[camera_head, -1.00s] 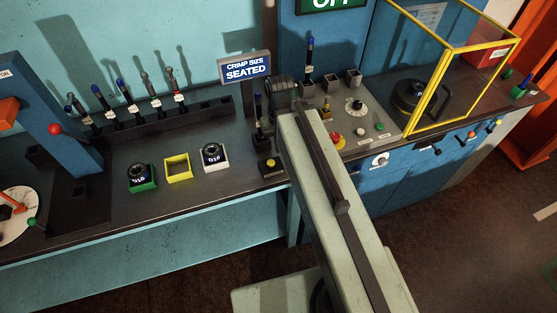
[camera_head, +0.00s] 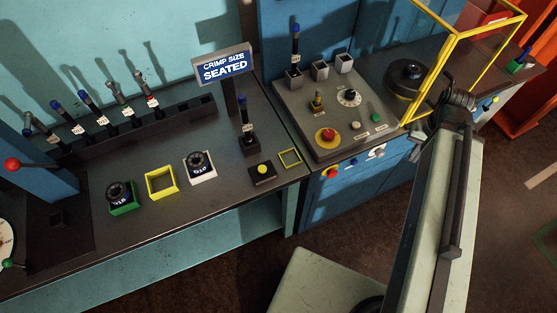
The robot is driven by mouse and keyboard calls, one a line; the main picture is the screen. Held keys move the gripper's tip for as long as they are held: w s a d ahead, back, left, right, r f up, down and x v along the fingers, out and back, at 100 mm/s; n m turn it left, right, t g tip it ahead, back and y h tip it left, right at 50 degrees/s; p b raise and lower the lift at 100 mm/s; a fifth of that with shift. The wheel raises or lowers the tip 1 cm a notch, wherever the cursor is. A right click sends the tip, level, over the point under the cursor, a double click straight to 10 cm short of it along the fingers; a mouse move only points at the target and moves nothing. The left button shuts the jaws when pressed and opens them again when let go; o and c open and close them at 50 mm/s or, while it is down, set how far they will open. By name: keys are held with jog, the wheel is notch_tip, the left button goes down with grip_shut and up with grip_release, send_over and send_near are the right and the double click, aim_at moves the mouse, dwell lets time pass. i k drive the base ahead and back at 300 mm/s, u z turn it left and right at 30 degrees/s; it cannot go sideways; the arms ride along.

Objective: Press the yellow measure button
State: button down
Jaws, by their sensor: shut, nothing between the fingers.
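The yellow measure button (camera_head: 263,169) sits on a small black box near the front edge of the bench, left of the grey control panel. It is in plain view, with nothing over it. My gripper (camera_head: 457,99) is at the far end of my arm, well to the right of the button and by the yellow frame. It is shut and empty, apart from the button. My arm and its dark wrist hide most of its fingers.
A post with a blue-capped tool (camera_head: 246,127) stands just behind the button. An empty yellow square outline (camera_head: 290,157) lies right of it. The sign (camera_head: 223,67) reads "CRIMP SIZE SEATED".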

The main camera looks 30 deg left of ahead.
aim_at(262, 169)
jog(key=u, duration=0.05)
jog(key=k, duration=1.7)
jog(key=u, duration=1.8)
jog(key=i, duration=1.05)
jog(key=z, duration=0.05)
